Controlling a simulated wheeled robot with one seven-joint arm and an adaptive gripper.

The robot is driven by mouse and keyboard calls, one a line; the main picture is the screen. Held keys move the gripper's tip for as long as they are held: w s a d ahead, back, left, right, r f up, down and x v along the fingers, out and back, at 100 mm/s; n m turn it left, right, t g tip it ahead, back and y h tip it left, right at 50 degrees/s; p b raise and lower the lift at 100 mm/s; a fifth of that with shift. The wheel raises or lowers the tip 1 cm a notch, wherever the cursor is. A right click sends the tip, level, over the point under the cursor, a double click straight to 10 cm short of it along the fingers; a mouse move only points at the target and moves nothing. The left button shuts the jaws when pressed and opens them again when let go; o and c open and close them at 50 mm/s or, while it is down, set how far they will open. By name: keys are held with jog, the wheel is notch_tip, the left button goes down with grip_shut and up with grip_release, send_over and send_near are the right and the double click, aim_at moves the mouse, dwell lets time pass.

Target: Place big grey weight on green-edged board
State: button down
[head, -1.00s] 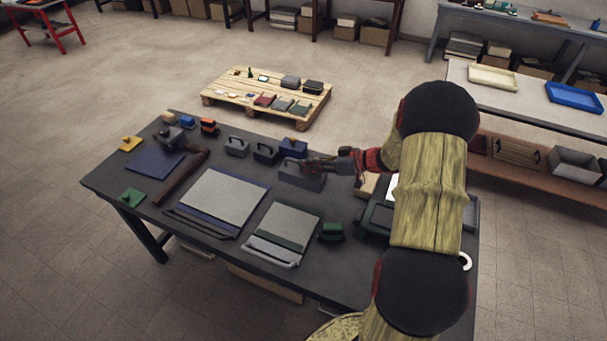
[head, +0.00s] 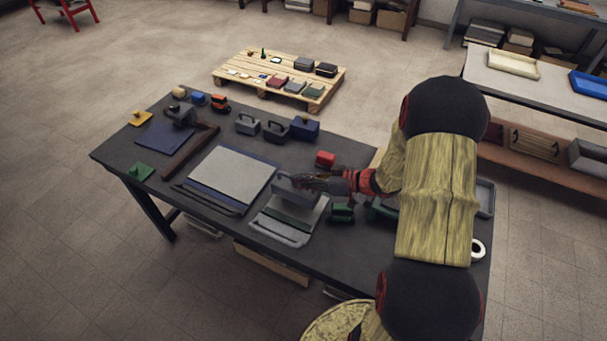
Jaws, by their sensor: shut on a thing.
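The big grey weight (head: 290,192) is a grey block with a handle on top. My gripper (head: 308,182) is shut on its handle and partly hides it. The green-edged board (head: 283,210) is a light grey panel with a green band along its near side, lying near the table's front edge. The weight is over the far part of this board and hides some of it. I cannot tell whether the weight touches the board or hangs just above it.
A blue-edged grey board (head: 232,176) lies close on the left. A green block (head: 342,212) stands close on the right, and a red block (head: 325,159) behind. Grey, dark and blue weights (head: 304,128) line the far side. A brown bar (head: 190,152) lies further left.

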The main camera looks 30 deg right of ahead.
aim_at(300, 190)
jog(key=shift+a, duration=0.15)
jog(key=shift+a+f+b, duration=0.15)
jog(key=shift+f+b, duration=0.9)
jog(key=shift+f, duration=0.7)
jog(key=shift+s, duration=0.1)
jog(key=c, duration=2.3)
grip_release()
jog(key=shift+s+a+f, duration=0.1)
jog(key=shift+s+f, duration=0.05)
jog(key=shift+f, duration=0.05)
jog(key=o, duration=0.4)
jog(key=shift+s, duration=0.1)
